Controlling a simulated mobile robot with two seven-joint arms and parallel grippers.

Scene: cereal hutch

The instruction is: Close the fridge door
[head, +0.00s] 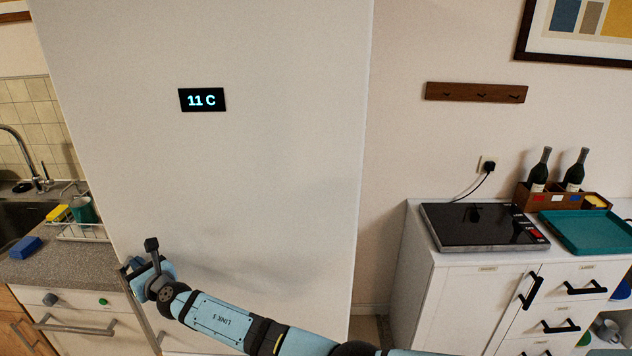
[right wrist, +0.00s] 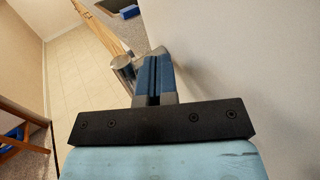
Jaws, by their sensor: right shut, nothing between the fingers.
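The fridge door (head: 260,180) is a tall white panel filling the middle of the head view, with a small black display reading "11 C" (head: 201,100). No gap shows along its visible edges, but I cannot tell whether it is fully closed. My right gripper (head: 130,268) is at the door's lower left edge, its arm crossing in front of the panel. In the right wrist view its blue fingers (right wrist: 154,75) are shut and empty, beside the white panel. A metal bar end (right wrist: 123,68), likely the handle, is just left of the fingers. My left gripper is out of view.
A counter with a sink (head: 20,210), blue sponge (head: 25,247) and dish rack (head: 80,232) is on the left. A white cabinet (head: 440,300) with a black hob (head: 480,225) and teal tray (head: 590,231) stands right. The right wrist view shows open floor (right wrist: 80,75).

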